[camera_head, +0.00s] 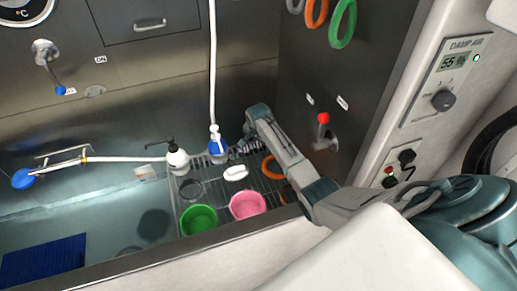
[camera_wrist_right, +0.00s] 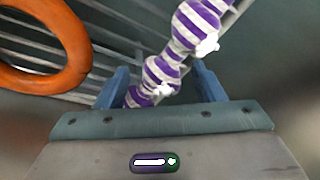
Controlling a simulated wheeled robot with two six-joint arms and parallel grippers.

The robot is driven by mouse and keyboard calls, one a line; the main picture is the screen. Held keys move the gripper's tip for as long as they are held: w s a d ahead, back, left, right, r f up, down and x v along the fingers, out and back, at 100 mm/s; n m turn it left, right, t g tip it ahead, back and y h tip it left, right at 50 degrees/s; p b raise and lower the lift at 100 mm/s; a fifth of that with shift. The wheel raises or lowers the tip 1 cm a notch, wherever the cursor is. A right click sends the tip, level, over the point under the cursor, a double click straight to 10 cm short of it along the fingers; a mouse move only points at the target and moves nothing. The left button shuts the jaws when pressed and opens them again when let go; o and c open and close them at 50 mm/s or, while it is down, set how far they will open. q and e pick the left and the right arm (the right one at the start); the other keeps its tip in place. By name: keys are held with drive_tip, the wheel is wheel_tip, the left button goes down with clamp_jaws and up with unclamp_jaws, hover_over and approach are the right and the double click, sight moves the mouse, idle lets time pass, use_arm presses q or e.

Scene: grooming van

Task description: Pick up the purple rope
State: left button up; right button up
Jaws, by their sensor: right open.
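The purple rope (camera_wrist_right: 175,70) is striped purple and white, with lumpy knots and white foam-like bits on it. In the right wrist view it runs diagonally between the two blue fingers of my right gripper (camera_wrist_right: 162,85). The fingers are apart, one on each side of it; I cannot tell whether either touches it. In the head view a small striped part of the rope (camera_head: 251,147) shows beside my right gripper (camera_head: 247,133), over the wire rack. The rest is hidden by the gripper. My left gripper is not in view.
An orange ring (camera_wrist_right: 82,45) lies close by on the wire rack (camera_head: 217,181). The rack also bears a pink bowl (camera_head: 248,205), a green bowl (camera_head: 198,219), a white item (camera_head: 235,173) and a pump bottle (camera_head: 177,159). A steel wall (camera_head: 315,85) stands at the right.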

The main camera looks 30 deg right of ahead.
drive_tip(key=c, duration=1.1)
drive_tip(key=shift+r, duration=0.15)
